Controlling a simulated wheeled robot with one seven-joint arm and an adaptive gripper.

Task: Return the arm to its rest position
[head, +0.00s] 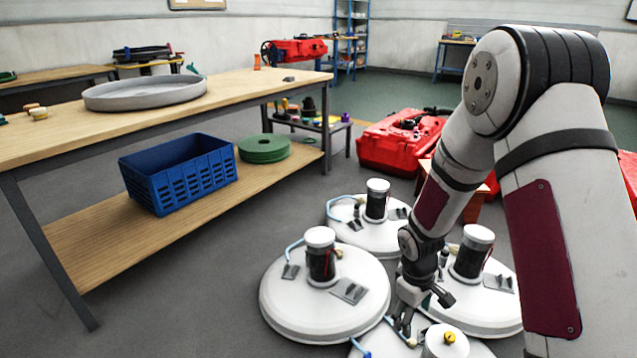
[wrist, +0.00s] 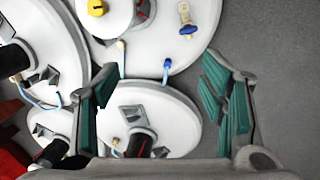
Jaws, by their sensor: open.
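My gripper (head: 405,318) hangs low over a group of white round scrubber lids in the head view, between the front left lid (head: 325,300) and the right lid (head: 490,295). In the wrist view my gripper (wrist: 165,95) has its two green-padded fingers spread wide. Nothing is between the pads; a white lid (wrist: 165,105) shows beyond them. My arm reaches down from the right side of the head view. I cannot tell whether the fingers touch any lid.
A wooden workbench (head: 240,90) with a grey round tray (head: 145,93) stands at left. A blue crate (head: 180,175) and green discs (head: 264,148) sit on its lower shelf. A red machine (head: 400,142) is behind the lids. Grey floor is clear between bench and lids.

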